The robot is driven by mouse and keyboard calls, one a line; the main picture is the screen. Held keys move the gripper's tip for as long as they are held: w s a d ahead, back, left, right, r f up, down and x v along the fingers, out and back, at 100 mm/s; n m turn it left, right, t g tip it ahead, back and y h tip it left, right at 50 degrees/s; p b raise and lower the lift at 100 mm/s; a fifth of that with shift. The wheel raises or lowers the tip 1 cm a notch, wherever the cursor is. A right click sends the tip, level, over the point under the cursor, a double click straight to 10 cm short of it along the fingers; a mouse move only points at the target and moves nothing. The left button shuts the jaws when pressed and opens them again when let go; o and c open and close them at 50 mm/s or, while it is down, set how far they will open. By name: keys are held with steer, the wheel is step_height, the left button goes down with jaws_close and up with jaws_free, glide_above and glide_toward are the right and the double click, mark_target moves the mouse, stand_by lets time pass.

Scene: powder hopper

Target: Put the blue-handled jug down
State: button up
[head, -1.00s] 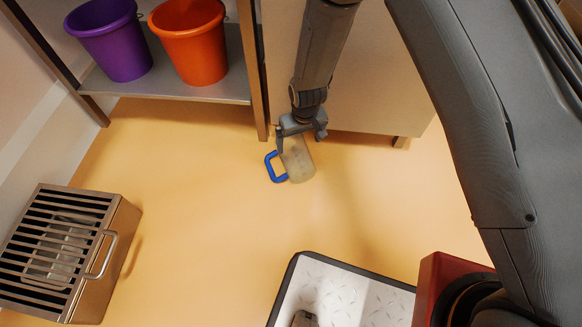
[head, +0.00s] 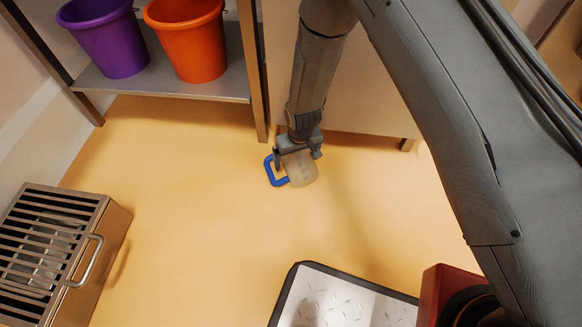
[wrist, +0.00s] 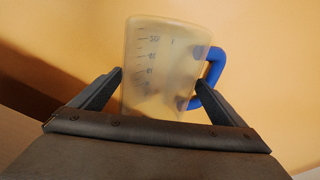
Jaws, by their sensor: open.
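The clear jug (head: 302,170) with a blue handle is below the end of my arm in the head view, over the tan floor. I cannot tell for sure whether its base rests on the floor. In the wrist view the jug (wrist: 160,65) shows measuring marks, with its blue handle (wrist: 212,72) on the right. My gripper (wrist: 160,78) is open, with one finger on each side of the jug. The right finger is close to the handle; I cannot tell whether it touches. In the head view my gripper (head: 297,155) partly hides the jug's top.
A metal shelf (head: 170,88) at the back holds a purple bucket (head: 103,40) and an orange bucket (head: 188,42). A slatted metal box (head: 50,255) stands at the left. A black-edged platform (head: 340,300) lies in front. Floor between them is clear.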

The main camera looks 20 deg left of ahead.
mark_target(295, 164)
steer(key=shift+f, duration=0.2)
stand_by(0.6)
steer(key=c, duration=1.4)
steer(key=shift+o, duration=0.2)
steer(key=shift+r, duration=0.15)
steer(key=shift+r+p, duration=0.9)
steer(key=s+p, duration=0.2)
steer(key=s, duration=0.1)
steer(key=shift+s+d, duration=0.2)
steer(key=shift+d, duration=0.2)
steer(key=shift+s+d+p, duration=0.15)
steer(key=shift+s+p, duration=0.3)
steer(key=shift+p, duration=0.25)
step_height(295, 164, up, 13)
steer(key=p, duration=0.5)
steer(key=shift+w+r, duration=0.2)
